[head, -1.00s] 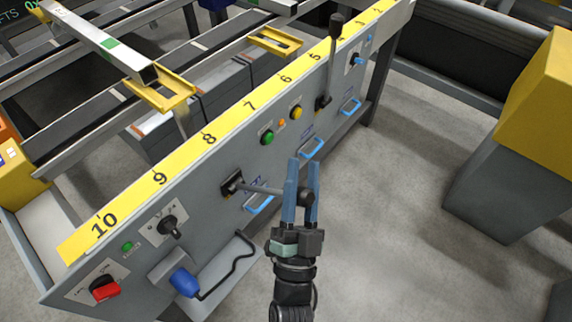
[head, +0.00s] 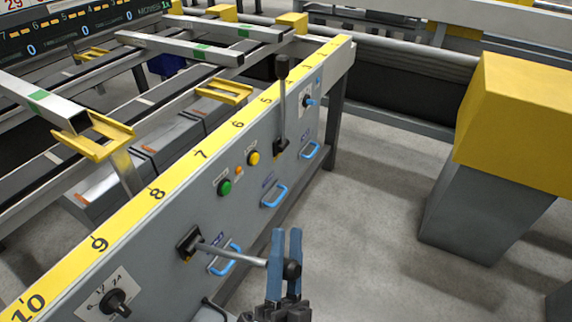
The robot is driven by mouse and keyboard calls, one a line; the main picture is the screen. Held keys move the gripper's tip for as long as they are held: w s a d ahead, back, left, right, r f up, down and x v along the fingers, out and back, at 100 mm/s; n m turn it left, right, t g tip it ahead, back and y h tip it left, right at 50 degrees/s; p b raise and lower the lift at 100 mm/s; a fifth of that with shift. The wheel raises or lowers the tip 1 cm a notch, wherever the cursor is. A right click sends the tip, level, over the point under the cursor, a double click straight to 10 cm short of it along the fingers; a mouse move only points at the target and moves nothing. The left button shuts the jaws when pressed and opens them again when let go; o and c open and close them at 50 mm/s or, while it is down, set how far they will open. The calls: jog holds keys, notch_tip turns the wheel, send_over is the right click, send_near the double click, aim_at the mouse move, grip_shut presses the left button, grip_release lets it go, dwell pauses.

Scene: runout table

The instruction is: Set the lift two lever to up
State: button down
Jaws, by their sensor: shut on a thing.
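A lever (head: 230,252) sticks out from the grey panel (head: 160,232) toward the right, nearly level and slightly down. Its black ball knob (head: 292,271) is at my gripper (head: 286,244). The blue fingers are shut on this lever at its knob end; they hide part of the knob. A second lever (head: 282,103) with a black grip stands upright on the panel farther along, near the 5 mark. The labels by the levers are too small to read.
Blue handles (head: 275,196) stick out from the panel. Green (head: 224,187) and yellow (head: 253,158) buttons sit between the levers. A dark rotary knob (head: 117,303) is at lower left. A yellow-topped grey post (head: 510,120) stands right, with open floor between.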

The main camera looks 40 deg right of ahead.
jog(key=shift+f, duration=0.1)
jog(key=c, duration=0.5)
grip_release()
jog(key=v, duration=1.3)
jog(key=shift+b, duration=0.3)
